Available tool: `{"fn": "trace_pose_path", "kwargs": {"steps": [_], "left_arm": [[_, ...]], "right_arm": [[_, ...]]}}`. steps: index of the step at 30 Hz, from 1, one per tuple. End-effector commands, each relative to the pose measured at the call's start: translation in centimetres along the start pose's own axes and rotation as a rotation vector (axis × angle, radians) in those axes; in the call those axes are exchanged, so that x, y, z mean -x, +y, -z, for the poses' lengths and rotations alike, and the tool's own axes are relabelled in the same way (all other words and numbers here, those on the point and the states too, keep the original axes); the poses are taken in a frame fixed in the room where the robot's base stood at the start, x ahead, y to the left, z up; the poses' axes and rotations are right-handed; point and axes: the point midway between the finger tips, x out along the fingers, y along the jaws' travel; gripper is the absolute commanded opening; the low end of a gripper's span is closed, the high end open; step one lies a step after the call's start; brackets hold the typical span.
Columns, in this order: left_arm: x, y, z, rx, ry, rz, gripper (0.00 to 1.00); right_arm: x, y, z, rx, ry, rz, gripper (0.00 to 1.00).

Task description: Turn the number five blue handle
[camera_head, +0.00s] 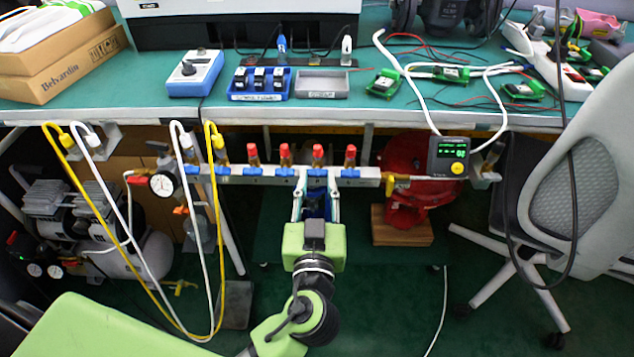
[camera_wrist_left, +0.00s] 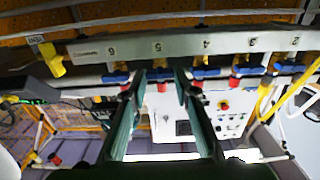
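A grey manifold bar (camera_head: 235,176) runs along the table's front edge with a row of blue valve handles, most under red caps. In the left wrist view the bar carries numbers, and the number five blue handle (camera_wrist_left: 160,74) is below the "5" label (camera_wrist_left: 157,47). It also shows in the head view (camera_head: 317,173). My left gripper (camera_head: 316,182) is open in front of it. In the left wrist view my gripper's two fingers (camera_wrist_left: 159,88) stand on either side of this handle, apart from each other. I cannot tell whether they touch it. My right gripper is not in view.
Neighbouring blue handles (camera_wrist_left: 205,73) sit close on both sides. A pressure gauge (camera_head: 162,184) is at the bar's left, and a digital gauge (camera_head: 449,157) at its right. Yellow and white hoses hang at left. A grey chair (camera_head: 575,190) stands at right.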

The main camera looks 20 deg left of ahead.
Motion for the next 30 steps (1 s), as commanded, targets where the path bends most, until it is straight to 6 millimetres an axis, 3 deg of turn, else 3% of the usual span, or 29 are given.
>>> {"fn": "trace_pose_path", "kwargs": {"steps": [14, 30], "left_arm": [[0.0, 0.0, 0.1, -0.05, 0.0, 0.001, 0.06], [0.0, 0.0, 0.2, -0.48, 0.0, 0.001, 0.06]], "right_arm": [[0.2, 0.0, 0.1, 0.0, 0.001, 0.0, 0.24], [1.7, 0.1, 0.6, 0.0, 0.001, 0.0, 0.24]]}}
